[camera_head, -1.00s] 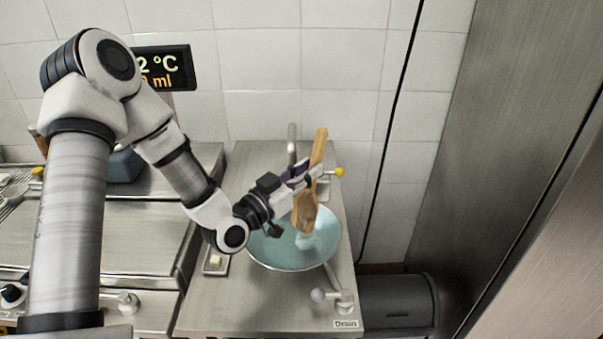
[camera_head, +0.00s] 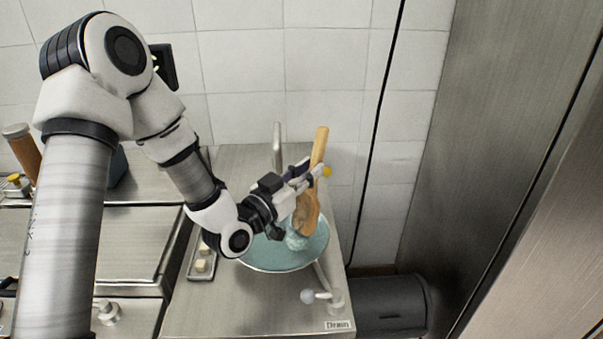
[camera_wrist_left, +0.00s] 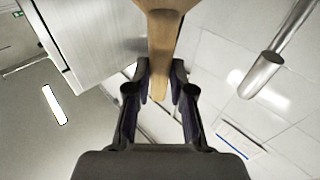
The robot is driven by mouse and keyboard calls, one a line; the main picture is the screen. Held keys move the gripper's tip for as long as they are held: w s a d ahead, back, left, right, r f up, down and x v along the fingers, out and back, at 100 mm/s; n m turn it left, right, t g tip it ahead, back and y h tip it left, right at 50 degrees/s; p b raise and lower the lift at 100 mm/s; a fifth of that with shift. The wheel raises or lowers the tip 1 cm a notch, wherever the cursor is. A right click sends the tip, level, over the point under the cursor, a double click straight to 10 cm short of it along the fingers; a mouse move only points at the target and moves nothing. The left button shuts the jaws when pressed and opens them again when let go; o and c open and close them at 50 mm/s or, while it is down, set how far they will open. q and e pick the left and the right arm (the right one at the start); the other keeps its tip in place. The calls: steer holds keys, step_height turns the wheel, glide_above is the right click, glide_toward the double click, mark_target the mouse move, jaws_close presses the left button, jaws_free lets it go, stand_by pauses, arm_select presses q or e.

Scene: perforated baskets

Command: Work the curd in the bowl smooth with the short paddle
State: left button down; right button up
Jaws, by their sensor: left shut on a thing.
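My left gripper (camera_head: 300,186) is shut on the wooden short paddle (camera_head: 318,150) and holds it nearly upright, its wide end down in the bowl. The light blue bowl (camera_head: 268,258) stands on the steel worktop. Pale bluish curd (camera_head: 296,241) shows in the bowl right at the paddle's lower end; I cannot tell how smooth it is. The gripper hides part of the bowl's far side. In the left wrist view the paddle (camera_wrist_left: 161,40) runs between the two fingers. My right gripper is not in view.
A small tray (camera_head: 201,262) with pale cubes lies left of the bowl. A faucet (camera_head: 278,145) stands behind it. A valve with a round knob (camera_head: 308,297) and a "Drain" label (camera_head: 338,325) are at the front right. A tall steel panel (camera_head: 440,150) rises on the right.

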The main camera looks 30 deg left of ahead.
arm_select(q)
steer(key=shift+a, duration=0.3)
steer(key=shift+w+a+f+p, duration=0.15)
steer(key=shift+a+p, duration=0.25)
steer(key=shift+a, duration=0.4)
steer(key=shift+d+f+b, duration=0.15)
steer(key=shift+d+b, duration=0.4)
steer(key=shift+d, duration=0.05)
steer(key=shift+s+d+b, duration=0.25)
steer(key=shift+d+b, duration=0.05)
steer(key=shift+d, duration=0.2)
steer(key=shift+a, duration=0.2)
steer(key=shift+w+a+f+p, duration=0.1)
steer(key=shift+a+p, duration=0.1)
steer(key=shift+a, duration=0.25)
steer(key=shift+w+a+p, duration=0.1)
steer(key=shift+a+p, duration=0.05)
steer(key=shift+a, duration=0.25)
